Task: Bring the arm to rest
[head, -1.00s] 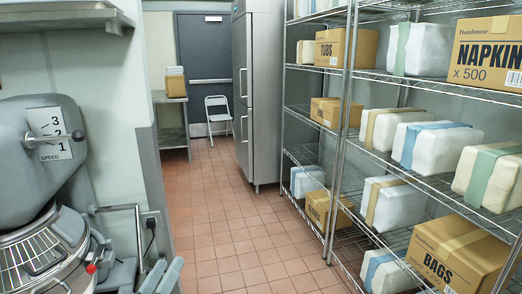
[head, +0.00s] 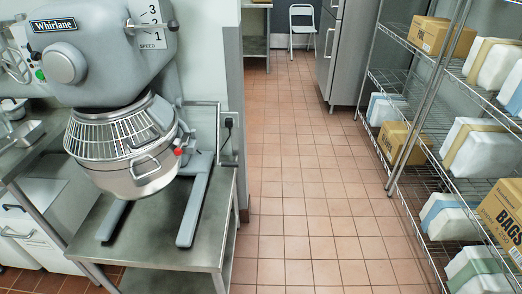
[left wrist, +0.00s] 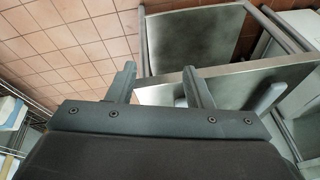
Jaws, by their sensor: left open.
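My left gripper (left wrist: 160,78) shows in the left wrist view, its two grey fingers spread apart with nothing between them. It hangs over the tiled floor near a steel table edge. Neither of my grippers is visible in the head view. The right gripper does not show in any view.
A grey mixer (head: 105,70) with a steel bowl (head: 135,175) stands on a low steel table (head: 175,268) at left. Wire shelving (head: 405,130) with boxes and wrapped packs lines the right. A clear tiled aisle (head: 300,200) leads to a steel fridge (head: 350,50) and folding chair (head: 302,27).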

